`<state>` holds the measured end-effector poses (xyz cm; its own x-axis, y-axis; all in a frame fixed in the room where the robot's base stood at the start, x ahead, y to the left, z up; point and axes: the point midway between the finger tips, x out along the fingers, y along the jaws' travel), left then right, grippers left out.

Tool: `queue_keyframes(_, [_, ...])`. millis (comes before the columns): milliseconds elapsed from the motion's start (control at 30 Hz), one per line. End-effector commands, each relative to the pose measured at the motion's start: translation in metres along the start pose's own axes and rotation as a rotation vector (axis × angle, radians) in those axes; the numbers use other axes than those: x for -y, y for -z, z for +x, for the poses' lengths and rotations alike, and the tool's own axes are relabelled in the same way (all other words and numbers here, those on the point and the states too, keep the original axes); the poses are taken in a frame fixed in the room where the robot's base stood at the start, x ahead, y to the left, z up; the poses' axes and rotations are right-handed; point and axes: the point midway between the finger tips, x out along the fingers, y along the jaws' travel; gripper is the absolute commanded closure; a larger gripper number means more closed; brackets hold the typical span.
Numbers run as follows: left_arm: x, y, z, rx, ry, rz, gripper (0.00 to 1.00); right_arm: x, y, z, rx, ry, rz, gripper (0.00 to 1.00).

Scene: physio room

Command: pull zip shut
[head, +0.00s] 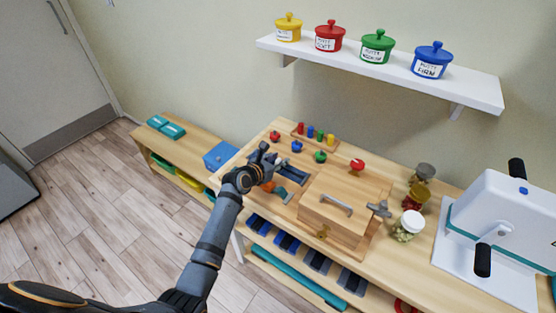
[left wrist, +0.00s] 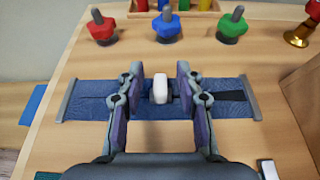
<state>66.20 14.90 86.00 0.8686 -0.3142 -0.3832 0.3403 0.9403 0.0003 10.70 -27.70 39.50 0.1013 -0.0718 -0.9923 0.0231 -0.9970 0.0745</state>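The zip is a blue fabric strip (left wrist: 82,105) held between two grey end bars on the wooden activity board (head: 263,211). It also shows in the head view (head: 292,174), partly hidden by my left gripper (head: 268,160). The white zip pull (left wrist: 160,88) stands up near the middle of the strip. A dark wedge (left wrist: 230,88) shows in the strip to its right. My left gripper's fingers (left wrist: 160,92) are apart, one on each side of the pull, with a gap on both sides. My right gripper is not in view.
Red (left wrist: 101,27), blue (left wrist: 167,25) and green (left wrist: 232,25) knobs stand behind the zip. A wooden box (head: 340,220) with a handle stands to its right. Jars (head: 410,226) and a white machine (head: 500,230) are further right. A shelf (head: 380,68) with pots hangs above.

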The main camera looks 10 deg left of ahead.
Motion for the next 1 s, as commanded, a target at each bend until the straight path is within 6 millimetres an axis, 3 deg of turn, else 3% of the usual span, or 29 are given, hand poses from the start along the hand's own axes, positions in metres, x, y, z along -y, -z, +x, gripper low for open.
queue_keyframes(167, [-0.001, 0.001, -0.009, 0.0, -0.001, 0.001, 0.64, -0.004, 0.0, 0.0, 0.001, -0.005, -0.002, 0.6])
queue_keyframes(500, [-0.001, 0.001, -0.086, -0.002, -0.001, 0.004, 0.64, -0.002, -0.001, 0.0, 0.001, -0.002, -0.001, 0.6])
queue_keyframes(633, [-0.001, 0.001, -0.108, -0.002, -0.002, 0.004, 0.64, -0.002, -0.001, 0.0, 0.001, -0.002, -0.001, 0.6])
queue_keyframes(800, [0.0, 0.0, -0.12, -0.001, 0.0, 0.0, 0.64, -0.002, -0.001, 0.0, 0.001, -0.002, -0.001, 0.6])
queue_keyframes(1000, [0.0, 0.0, -0.12, 0.0, 0.0, 0.0, 0.64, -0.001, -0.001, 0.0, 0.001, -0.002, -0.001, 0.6])
